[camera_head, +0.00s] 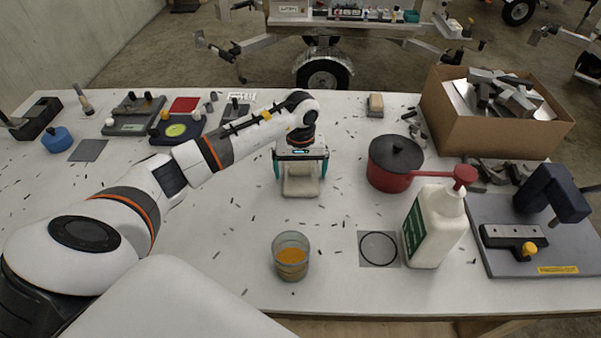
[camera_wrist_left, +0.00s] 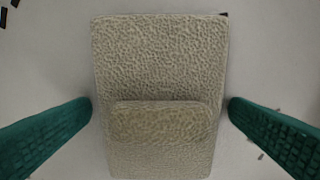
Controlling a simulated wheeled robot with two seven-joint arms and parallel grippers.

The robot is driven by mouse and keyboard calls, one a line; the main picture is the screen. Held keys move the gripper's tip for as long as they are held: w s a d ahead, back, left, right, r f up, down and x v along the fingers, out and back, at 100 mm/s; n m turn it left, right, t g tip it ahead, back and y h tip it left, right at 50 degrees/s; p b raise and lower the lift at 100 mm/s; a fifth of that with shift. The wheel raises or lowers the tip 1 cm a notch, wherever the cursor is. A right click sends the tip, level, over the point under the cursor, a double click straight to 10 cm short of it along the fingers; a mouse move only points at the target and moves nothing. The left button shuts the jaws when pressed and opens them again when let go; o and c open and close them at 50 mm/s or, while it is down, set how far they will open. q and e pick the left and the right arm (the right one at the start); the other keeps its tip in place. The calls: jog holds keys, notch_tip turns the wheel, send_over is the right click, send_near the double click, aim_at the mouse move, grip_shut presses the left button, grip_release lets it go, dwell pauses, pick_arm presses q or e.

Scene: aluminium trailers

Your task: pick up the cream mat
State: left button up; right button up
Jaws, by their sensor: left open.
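The cream mat (camera_head: 301,187) lies flat on the white table near the middle in the head view. In the left wrist view the mat (camera_wrist_left: 160,55) has a pebbled surface and fills the middle of the picture. A smaller block of the same texture (camera_wrist_left: 160,122) shows on its lower half. My left gripper (camera_head: 300,172) is over the mat, pointing down. Its green fingers stand apart, one on each side of the mat, and it is open (camera_wrist_left: 160,128). Nothing is between the fingertips that I can see gripped. My right gripper is not in view.
A glass of orange liquid (camera_head: 291,257) stands in front of the mat. A red pot with a black lid (camera_head: 394,163), a white bottle (camera_head: 434,226) and a cardboard box of metal pieces (camera_head: 490,130) stand to the right. Small dark shavings litter the table.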

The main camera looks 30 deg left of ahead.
pick_arm(q)
jog(key=c, duration=0.9)
